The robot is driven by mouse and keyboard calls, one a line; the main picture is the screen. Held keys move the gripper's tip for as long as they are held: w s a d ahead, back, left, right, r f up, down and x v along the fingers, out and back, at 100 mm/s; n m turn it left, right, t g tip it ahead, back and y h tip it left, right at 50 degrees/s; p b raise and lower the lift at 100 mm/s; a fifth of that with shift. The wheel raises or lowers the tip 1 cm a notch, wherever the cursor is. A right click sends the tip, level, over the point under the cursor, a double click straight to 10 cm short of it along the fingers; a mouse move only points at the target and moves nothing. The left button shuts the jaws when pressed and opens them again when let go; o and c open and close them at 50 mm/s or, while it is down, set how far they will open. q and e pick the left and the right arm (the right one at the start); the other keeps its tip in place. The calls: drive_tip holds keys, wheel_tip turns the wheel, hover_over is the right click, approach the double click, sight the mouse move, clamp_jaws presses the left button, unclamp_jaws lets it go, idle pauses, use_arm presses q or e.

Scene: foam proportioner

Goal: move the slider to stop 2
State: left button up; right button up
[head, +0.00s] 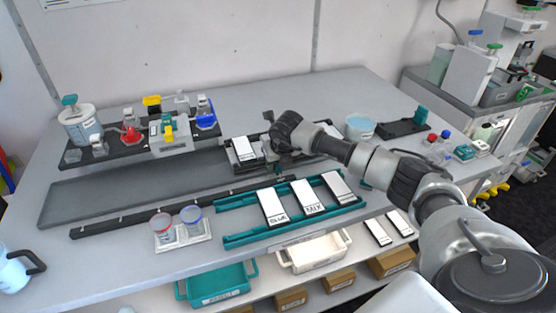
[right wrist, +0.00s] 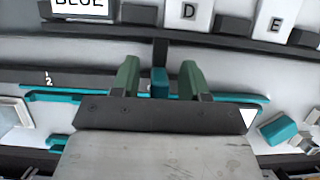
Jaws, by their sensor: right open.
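In the right wrist view, a small teal block (right wrist: 159,83), which looks like the slider's knob, stands between the two green fingers of my right gripper (right wrist: 159,78). The fingers are apart, with a gap showing on each side of the block. A dark rail edged with a teal strip (right wrist: 62,97) runs crosswise behind the gripper. In the head view, my right gripper (head: 272,158) is over the back middle of the bench, and the slider is hidden there. My left gripper is not in view.
A teal frame (head: 232,240) with white labelled plates lies in front. Two cups (head: 163,228) stand on a white holder at front left. A dark board with bottles (head: 130,150) is at back left.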

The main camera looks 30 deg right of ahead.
drive_tip(key=shift+w+f, duration=0.1)
drive_tip(key=shift+f, duration=0.25)
clamp_jaws()
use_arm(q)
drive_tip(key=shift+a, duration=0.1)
